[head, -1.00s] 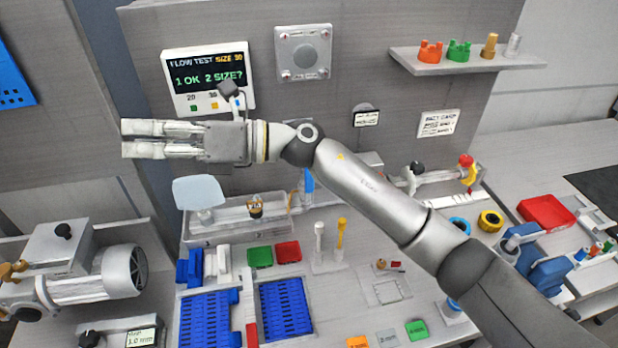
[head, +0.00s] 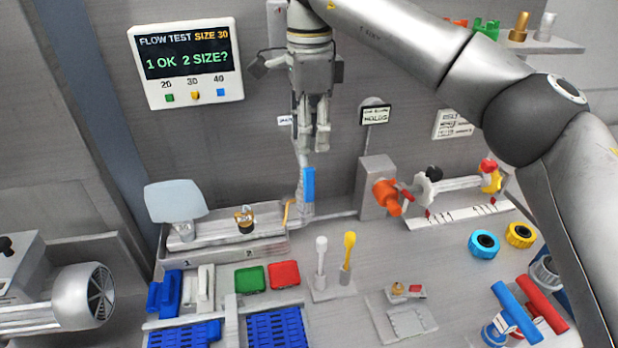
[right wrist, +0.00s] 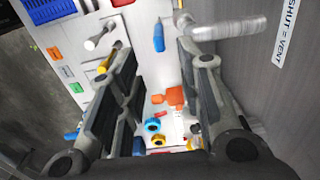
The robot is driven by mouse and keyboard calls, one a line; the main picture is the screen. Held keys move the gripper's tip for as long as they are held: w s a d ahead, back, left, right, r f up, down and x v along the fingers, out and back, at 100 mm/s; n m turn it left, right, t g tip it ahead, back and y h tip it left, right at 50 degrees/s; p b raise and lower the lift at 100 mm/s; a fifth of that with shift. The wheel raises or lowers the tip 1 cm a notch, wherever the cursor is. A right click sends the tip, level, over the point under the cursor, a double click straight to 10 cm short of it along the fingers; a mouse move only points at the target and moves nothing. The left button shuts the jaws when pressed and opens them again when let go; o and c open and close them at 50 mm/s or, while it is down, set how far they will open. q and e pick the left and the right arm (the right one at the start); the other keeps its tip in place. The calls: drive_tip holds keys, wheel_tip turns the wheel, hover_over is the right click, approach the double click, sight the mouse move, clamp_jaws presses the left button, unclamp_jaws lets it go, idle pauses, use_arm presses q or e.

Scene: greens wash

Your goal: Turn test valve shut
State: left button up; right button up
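A valve with a blue lever handle (head: 308,186) sits on an upright grey pipe at the back panel. The lever hangs down along the pipe. My right gripper (head: 312,143) points down above the blue handle, in front of the panel. In the right wrist view its fingers (right wrist: 158,62) are spread apart with nothing between them. The blue handle (right wrist: 158,37) shows past the fingertips, apart from them, with the grey pipe end (right wrist: 228,27) to its right. A label (right wrist: 285,32) there reads "SHUT = VENT". My left gripper is not in view.
The flow test display (head: 188,62) reads "1 OK 2 SIZE?". An orange fitting (head: 386,196) and a clamp with a red knob (head: 489,168) are right. White and yellow tools (head: 348,250) stand in front.

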sight(309, 168)
wheel_tip(309, 168, down, 10)
drive_tip(key=shift+p, duration=0.6)
clamp_jaws()
